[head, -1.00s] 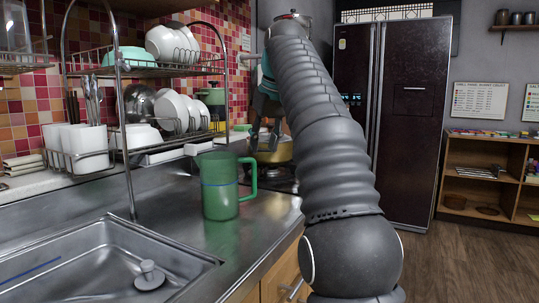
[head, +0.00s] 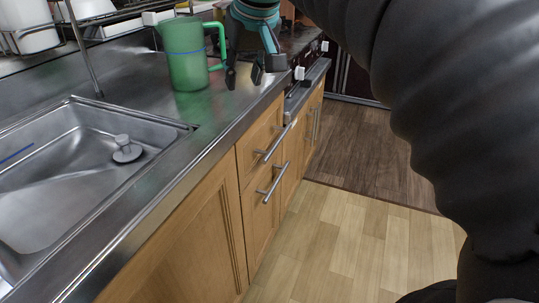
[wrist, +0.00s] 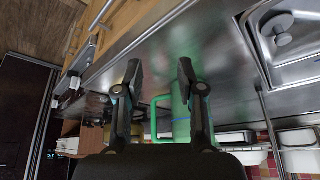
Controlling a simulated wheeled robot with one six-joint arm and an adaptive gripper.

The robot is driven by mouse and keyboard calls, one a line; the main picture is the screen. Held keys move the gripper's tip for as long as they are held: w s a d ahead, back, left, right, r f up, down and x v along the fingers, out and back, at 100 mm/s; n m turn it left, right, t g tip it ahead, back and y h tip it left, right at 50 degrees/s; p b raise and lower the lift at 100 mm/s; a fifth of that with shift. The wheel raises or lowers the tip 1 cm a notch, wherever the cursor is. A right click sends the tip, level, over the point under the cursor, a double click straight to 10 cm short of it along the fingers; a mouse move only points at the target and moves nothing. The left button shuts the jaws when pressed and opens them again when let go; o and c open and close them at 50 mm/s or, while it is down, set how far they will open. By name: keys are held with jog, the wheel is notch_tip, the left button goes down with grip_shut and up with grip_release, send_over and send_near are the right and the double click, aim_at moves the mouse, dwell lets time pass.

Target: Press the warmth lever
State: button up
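I cannot make out a warmth lever in either view. My gripper (head: 244,76) is open and empty over the counter's front edge, its fingers apart and pointing down. It is just right of a green pitcher (head: 186,62). In the wrist view my gripper (wrist: 158,78) shows two parted fingers, with the pitcher (wrist: 180,122) partly hidden behind one of them.
A metal sink (head: 60,190) with a stopper (head: 126,152) lies at the left. A dish rack (head: 90,60) stands behind. White stove knobs (head: 299,73) are right of my gripper. Wooden drawers (head: 262,165) with bar handles face clear floor (head: 340,240).

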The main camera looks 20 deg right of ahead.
jog(key=s+f, duration=0.8)
jog(key=f, duration=0.3)
jog(key=s+f, duration=0.8)
jog(key=f, duration=0.3)
jog(key=shift+s+a+f+m, duration=0.15)
jog(key=shift+s+a+m, duration=0.15)
jog(key=shift+m, duration=0.1)
grip_shut()
